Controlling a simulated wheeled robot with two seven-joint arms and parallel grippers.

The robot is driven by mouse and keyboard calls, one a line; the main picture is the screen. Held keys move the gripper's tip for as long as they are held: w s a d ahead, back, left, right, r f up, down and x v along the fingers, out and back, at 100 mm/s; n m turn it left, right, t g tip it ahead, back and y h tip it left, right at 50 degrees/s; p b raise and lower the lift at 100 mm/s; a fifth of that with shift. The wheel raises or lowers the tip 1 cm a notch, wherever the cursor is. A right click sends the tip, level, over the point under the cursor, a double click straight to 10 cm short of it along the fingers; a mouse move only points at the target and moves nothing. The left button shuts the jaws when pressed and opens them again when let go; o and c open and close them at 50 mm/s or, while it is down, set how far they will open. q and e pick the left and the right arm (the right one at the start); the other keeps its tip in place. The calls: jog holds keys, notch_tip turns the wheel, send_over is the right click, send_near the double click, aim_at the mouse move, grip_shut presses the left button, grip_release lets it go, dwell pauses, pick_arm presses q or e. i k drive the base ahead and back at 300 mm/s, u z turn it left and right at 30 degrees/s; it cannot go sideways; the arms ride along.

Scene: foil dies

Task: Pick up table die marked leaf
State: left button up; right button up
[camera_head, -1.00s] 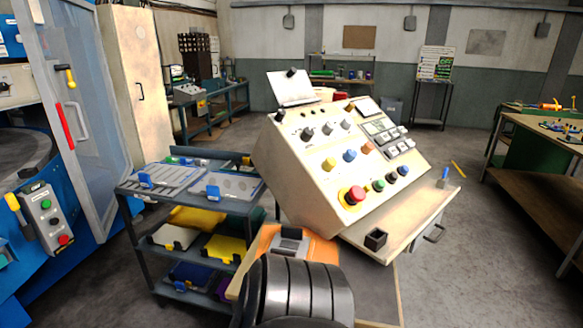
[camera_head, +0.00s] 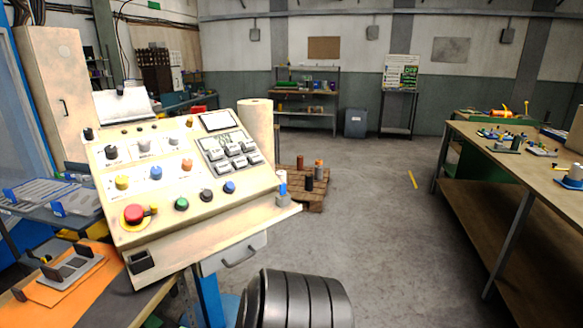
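I cannot make out a die marked leaf; any markings are too small to read. A grey holder plate with dark upright blocks (camera_head: 75,268) lies on an orange sheet (camera_head: 102,286) at the lower left. Several small items (camera_head: 505,139) lie on the wooden table (camera_head: 476,135) at the right, too small to identify. Neither of my grippers is in view.
A beige control console (camera_head: 180,222) with buttons stands at the left centre, its drawer (camera_head: 236,255) below. A pallet (camera_head: 305,190) with spools is behind it. A blue-grey rack (camera_head: 25,212) is at the far left. The floor (camera_head: 390,230) between console and right table is clear.

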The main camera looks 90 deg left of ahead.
aim_at(84, 202)
jog(key=i, duration=0.25)
jog(key=u, duration=2.1)
jog(key=i, duration=4.25)
jog(key=u, duration=2.5)
jog(key=i, duration=1.95)
